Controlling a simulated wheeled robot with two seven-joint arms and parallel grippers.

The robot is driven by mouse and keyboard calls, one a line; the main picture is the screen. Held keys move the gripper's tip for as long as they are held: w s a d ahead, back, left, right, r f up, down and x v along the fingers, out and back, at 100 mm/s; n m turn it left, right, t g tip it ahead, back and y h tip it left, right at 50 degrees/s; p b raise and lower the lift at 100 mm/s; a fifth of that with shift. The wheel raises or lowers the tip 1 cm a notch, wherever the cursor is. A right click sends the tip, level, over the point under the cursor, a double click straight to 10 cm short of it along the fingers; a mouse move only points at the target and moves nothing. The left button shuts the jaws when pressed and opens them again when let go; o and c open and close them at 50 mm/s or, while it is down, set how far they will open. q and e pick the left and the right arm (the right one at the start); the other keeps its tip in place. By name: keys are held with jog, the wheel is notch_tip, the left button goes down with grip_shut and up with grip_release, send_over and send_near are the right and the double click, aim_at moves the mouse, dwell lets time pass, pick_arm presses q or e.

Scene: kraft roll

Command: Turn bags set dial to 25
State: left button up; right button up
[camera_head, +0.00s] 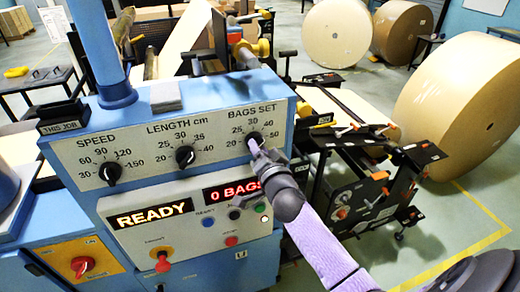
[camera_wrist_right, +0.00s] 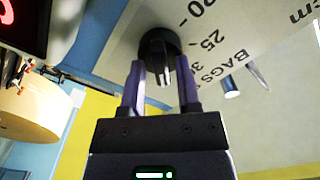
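The BAGS SET dial (camera_head: 254,139) is a black knob at the right end of the blue machine's white panel, with marks including 20, 25, 30, 40 and 50 around it. My right gripper (camera_head: 259,150) is at this dial. In the right wrist view the knob (camera_wrist_right: 156,40) lies just ahead of the fingertips, and the gripper (camera_wrist_right: 160,75) has its two fingers apart, one on each side of the knob's ridge. I cannot tell whether they touch it. The knob's exact setting cannot be read. My left gripper is not in view.
The LENGTH dial (camera_head: 185,156) and SPEED dial (camera_head: 110,174) sit left on the same panel. Below, displays read READY (camera_head: 150,214) and 0 BAGS (camera_head: 232,191), above several buttons. A black-framed machine part (camera_head: 365,185) stands right of the panel. Large kraft rolls (camera_head: 465,105) stand behind.

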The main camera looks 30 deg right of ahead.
grip_shut()
jog(key=shift+n, duration=0.3)
jog(key=n, duration=0.3)
jog(key=shift+n, duration=0.4)
jog(key=n, duration=0.4)
jog(key=shift+n+p, duration=0.3)
jog(key=shift+p, duration=0.05)
jog(key=n, duration=0.8)
jog(key=shift+a+n, duration=0.1)
jog(key=shift+n, duration=0.5)
jog(key=shift+o, duration=1.3)
grip_release()
